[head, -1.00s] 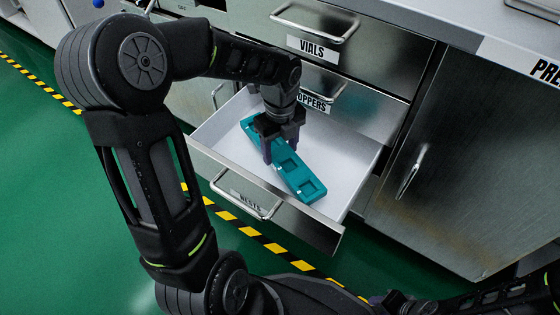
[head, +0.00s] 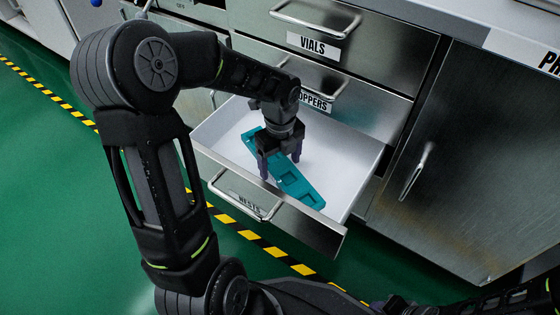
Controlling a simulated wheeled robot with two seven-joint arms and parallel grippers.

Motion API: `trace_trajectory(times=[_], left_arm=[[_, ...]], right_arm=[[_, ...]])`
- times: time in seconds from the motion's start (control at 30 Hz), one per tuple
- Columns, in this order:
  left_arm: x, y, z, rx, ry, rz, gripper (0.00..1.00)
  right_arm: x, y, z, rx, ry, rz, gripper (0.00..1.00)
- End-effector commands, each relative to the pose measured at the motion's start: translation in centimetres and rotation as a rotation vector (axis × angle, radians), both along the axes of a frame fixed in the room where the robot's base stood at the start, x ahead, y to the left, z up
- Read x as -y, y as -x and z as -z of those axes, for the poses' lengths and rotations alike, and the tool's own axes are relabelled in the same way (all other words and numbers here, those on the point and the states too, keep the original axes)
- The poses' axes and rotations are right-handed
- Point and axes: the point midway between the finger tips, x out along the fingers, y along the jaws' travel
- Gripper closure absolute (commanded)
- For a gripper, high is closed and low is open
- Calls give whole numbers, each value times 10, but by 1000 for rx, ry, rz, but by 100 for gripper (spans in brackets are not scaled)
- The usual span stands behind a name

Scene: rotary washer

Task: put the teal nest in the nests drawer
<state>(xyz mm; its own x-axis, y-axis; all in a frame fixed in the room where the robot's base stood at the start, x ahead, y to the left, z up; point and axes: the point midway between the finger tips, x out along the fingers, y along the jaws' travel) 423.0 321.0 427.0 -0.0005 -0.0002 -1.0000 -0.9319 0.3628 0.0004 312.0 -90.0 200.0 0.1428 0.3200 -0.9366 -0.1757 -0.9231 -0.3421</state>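The teal nest (head: 300,186) is a long block with square recesses. It lies inside the open nests drawer (head: 340,153), slanting from back left to front right, and seems to rest on the white floor. My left gripper (head: 281,168) points down over the nest, with one finger on each side of it. The fingers look spread a little wider than the nest. The gripper hides part of the nest's back half. My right gripper (head: 395,302) is a dark shape at the bottom edge, and its fingers cannot be made out.
The drawer front (head: 290,226) has a bar handle and a NESTS label. Above are the closed stoppers drawer (head: 375,105) and vials drawer (head: 385,50). A closed metal cabinet door (head: 470,160) stands to the right. The drawer's right side has bare floor.

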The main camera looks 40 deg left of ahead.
Motion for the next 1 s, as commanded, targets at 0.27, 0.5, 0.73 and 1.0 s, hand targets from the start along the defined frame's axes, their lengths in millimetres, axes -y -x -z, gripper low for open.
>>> trace_trajectory(times=[0.27,0.5,0.73,1.0], left_arm=[[0,0,-1,0,0,0,20],[0,-1,-23,2,0,-1,20],[0,-1,-70,4,0,-1,20],[0,-1,-116,2,0,-1,20]], right_arm=[[0,0,0,0,0,0,64],[0,2,-11,-2,1,-2,64],[0,5,-34,-10,0,-5,64],[1,8,-54,-19,-2,-10,64]])
